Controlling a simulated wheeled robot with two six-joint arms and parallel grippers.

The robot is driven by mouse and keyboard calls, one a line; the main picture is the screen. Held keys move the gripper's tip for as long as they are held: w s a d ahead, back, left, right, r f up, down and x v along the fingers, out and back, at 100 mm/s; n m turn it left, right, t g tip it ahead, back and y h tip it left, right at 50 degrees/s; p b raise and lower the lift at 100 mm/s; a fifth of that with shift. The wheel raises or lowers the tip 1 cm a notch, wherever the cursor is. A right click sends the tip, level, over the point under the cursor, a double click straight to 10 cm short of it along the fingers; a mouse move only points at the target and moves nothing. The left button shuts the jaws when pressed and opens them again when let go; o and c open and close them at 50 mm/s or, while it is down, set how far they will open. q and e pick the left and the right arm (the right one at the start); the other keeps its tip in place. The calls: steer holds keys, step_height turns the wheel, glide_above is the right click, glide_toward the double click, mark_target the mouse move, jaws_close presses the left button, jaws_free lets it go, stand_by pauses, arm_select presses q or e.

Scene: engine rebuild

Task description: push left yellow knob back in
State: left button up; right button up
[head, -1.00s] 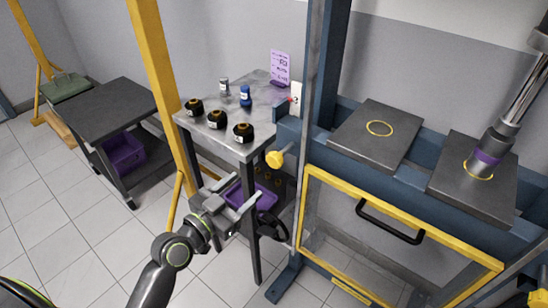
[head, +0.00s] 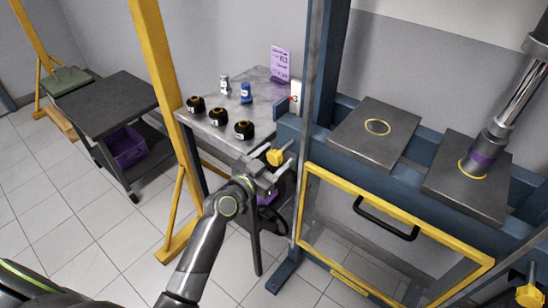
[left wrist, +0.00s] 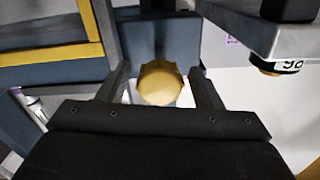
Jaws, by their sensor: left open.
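The left yellow knob (head: 275,157) sticks out from the left side of the blue press frame. It shows large in the left wrist view (left wrist: 160,84), midway between my fingers. My left gripper (head: 268,168) is open at the knob, with one finger on each side of it and a visible gap to each finger in the left wrist view. I cannot tell whether any part of it touches the knob. A second yellow knob (head: 530,294) is at the lower right edge of the head view. My right gripper is not in view.
A grey worktable (head: 230,131) with several black-and-gold jars (head: 244,130) stands left of the press. A yellow-framed guard door (head: 395,240) with a black handle (head: 386,218) is right of the gripper. A yellow post (head: 160,100) stands left of my arm.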

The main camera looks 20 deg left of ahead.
arm_select(q)
jaws_close()
steer(key=shift+b+x, duration=0.7)
steer(key=shift+x, duration=0.5)
steer(key=shift+w+d, duration=0.1)
steer(key=shift+w, duration=0.15)
jaws_free()
steer(key=b+v, duration=0.3)
steer(key=v, duration=1.4)
steer(key=shift+s, duration=0.2)
